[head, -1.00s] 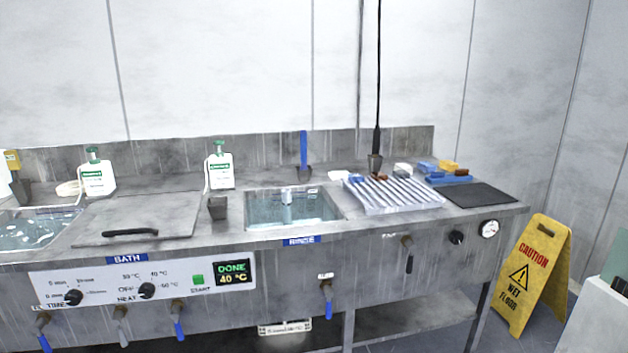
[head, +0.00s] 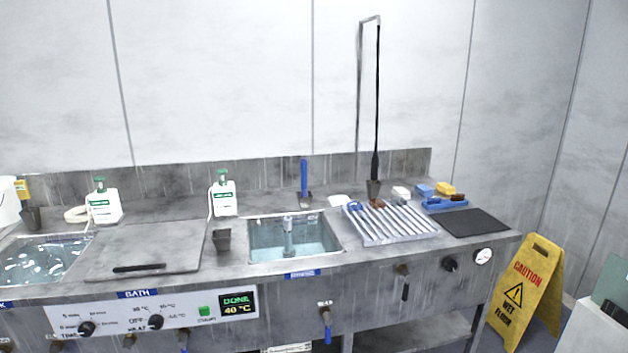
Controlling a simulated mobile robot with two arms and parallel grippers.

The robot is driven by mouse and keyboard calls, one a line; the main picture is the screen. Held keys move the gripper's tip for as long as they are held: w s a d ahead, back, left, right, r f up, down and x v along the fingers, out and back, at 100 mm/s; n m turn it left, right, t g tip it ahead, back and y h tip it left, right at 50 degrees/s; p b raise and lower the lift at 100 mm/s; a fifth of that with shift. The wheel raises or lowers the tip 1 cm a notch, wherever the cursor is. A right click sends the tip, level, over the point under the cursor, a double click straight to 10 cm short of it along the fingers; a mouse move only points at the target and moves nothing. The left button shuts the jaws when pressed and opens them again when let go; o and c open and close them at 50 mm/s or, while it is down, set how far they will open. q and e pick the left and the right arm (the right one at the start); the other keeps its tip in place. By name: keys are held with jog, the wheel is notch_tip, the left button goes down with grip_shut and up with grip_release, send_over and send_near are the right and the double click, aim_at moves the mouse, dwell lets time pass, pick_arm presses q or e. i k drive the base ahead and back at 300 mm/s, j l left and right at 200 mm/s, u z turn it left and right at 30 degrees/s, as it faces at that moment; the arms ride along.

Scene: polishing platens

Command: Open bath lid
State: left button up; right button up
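The bath lid (head: 150,243) is a flat grey metal plate with a dark bar handle (head: 139,268) along its front edge. It lies flat and shut on the counter, above the blue BATH label (head: 137,293). The control panel (head: 180,312) below it has knobs, a green START button (head: 204,311) and a display (head: 238,303) reading DONE 40 °C. Neither of my grippers is in view.
An open basin with water (head: 45,258) is left of the lid, and the rinse basin (head: 293,240) is to its right. A dark cup (head: 222,240) stands close to the lid's right edge. Bottles (head: 223,193) stand behind. A yellow wet-floor sign (head: 525,290) stands at right.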

aim_at(136, 250)
jog(key=i+l, duration=0.2)
jog(key=i, duration=0.25)
jog(key=i+l, duration=0.2)
jog(key=i, duration=0.2)
jog(key=i+u, duration=0.1)
jog(key=u, duration=0.3)
jog(key=i+l+u, duration=0.1)
jog(key=u, duration=0.25)
jog(key=i+l+u, duration=0.1)
jog(key=u, duration=0.3)
jog(key=i+l+u, duration=0.1)
jog(key=u, duration=0.3)
jog(key=k+l, duration=0.05)
jog(key=l, duration=0.05)
